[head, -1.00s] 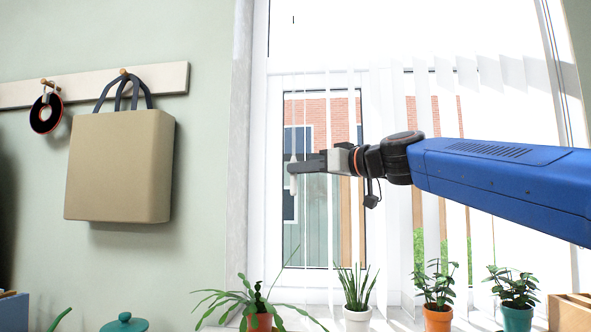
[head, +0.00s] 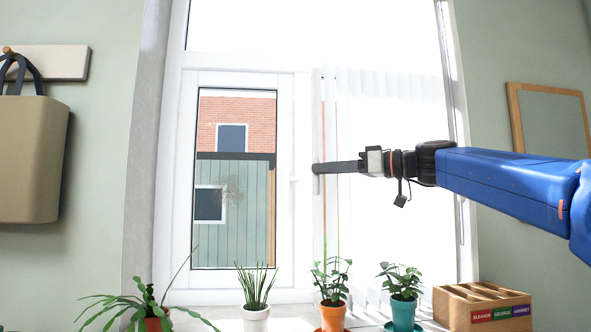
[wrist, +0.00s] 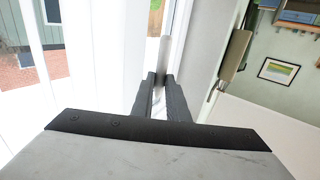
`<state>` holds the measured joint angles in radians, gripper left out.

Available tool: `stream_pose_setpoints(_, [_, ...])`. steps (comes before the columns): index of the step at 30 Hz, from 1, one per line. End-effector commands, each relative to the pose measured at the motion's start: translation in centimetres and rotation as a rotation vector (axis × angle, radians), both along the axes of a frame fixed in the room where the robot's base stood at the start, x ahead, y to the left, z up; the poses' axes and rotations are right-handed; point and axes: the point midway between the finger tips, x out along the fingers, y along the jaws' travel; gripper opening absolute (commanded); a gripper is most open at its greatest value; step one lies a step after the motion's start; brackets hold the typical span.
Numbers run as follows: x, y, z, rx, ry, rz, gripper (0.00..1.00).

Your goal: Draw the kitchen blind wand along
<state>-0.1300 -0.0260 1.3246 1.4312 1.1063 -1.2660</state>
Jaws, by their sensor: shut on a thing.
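The blind wand (head: 317,185) is a thin pale rod hanging in front of the window, with its grip end at my fingertips. In the wrist view it is a light grey rod (wrist: 165,52) running up from between the finger ends. My gripper (head: 318,168) is shut on the wand; its two dark fingers (wrist: 160,80) also show in the wrist view. The white vertical blind (head: 375,105) hangs over the right part of the window, its slats close together and very bright. The left window pane is uncovered.
Several potted plants stand along the sill below, including a white pot (head: 256,320) and a teal pot (head: 403,314). A wooden box (head: 455,306) with coloured labels is at right. A tan bag (head: 30,160) hangs on the left wall. A framed board (head: 553,125) is on the right wall.

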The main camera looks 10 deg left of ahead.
Motion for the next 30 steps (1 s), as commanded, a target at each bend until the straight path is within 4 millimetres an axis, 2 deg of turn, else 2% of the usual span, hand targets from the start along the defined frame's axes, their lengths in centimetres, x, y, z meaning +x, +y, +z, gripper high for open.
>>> stream_pose_setpoints(1, [0.5, -1.6, 0.0, -0.001, 0.000, -0.006, 0.00])
stream_pose_setpoints(18, [4.1, -16.7, -0.1, -0.001, 0.001, -0.004, 0.00])
stream_pose_setpoints(24, [5.1, -20.9, -0.1, -0.002, 0.002, -0.003, 0.00])
stream_pose_setpoints(30, [5.7, -23.7, -0.1, -0.002, 0.002, 0.000, 0.00])
